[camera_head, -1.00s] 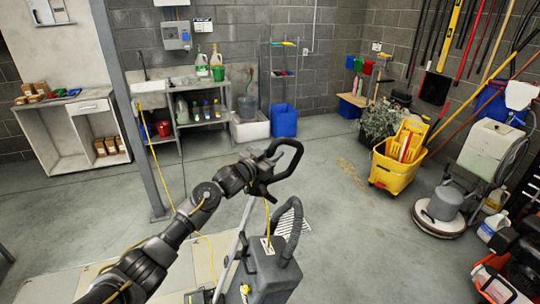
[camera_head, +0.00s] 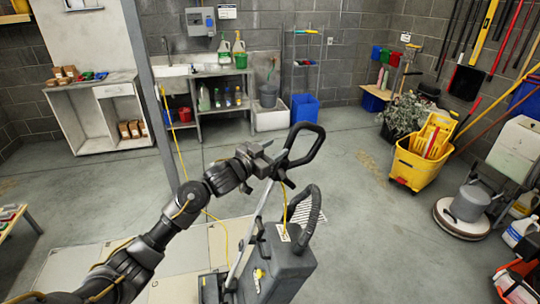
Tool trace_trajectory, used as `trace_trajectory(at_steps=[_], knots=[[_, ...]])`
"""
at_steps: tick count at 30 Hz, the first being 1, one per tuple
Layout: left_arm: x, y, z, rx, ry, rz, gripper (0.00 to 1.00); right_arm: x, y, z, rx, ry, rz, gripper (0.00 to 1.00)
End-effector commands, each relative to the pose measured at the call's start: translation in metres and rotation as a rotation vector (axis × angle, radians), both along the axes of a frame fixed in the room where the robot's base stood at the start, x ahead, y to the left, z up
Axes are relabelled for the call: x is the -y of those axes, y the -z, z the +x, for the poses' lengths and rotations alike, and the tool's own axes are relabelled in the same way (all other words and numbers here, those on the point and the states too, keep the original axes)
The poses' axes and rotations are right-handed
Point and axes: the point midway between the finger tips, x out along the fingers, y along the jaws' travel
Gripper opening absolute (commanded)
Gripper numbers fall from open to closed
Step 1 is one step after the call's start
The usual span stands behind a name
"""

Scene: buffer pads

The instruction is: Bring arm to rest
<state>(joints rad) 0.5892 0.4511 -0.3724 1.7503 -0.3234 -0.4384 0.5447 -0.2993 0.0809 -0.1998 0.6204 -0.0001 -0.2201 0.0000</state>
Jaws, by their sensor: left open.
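My left arm reaches in from the lower left. Its gripper (camera_head: 272,163) is open, beside the lower end of a black loop handle (camera_head: 318,147). The handle tops the metal pole of a dark grey floor-cleaning machine (camera_head: 285,262). In this view the gripper overlaps the foot of the handle; I cannot tell whether they touch. The machine stands upright at the bottom middle, with a ribbed black hose curving over its top and a yellow cord near the pole. My right gripper is not in view.
A yellow mop bucket (camera_head: 413,168) and a grey floor polisher (camera_head: 465,212) stand at the right. A grey post (camera_head: 153,95) rises behind my arm. A sink bench and a low cabinet (camera_head: 85,122) line the back. The middle floor is clear.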

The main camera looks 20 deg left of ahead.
Motion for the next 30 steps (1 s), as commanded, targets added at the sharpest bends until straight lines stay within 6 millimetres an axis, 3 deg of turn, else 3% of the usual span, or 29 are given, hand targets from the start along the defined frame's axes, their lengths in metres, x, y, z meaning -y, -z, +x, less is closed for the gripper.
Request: trace_trajectory(at_steps=[6, 20, 23, 26, 30], knots=[[-0.006, 0.0, -0.015, 0.0, 0.001, 0.001, 0.45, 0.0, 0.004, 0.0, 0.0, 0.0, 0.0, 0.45], [-0.006, 0.003, -0.017, -0.006, -0.002, 0.001, 0.45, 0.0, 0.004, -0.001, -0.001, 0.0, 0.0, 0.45], [-0.004, 0.026, -0.027, -0.046, -0.026, 0.006, 0.45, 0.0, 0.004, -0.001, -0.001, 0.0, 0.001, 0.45], [-0.002, 0.072, -0.054, -0.139, -0.081, 0.022, 0.45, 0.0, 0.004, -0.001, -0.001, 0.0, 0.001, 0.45], [-0.006, 0.155, -0.123, -0.35, -0.191, 0.064, 0.45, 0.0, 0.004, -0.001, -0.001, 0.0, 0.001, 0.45]])
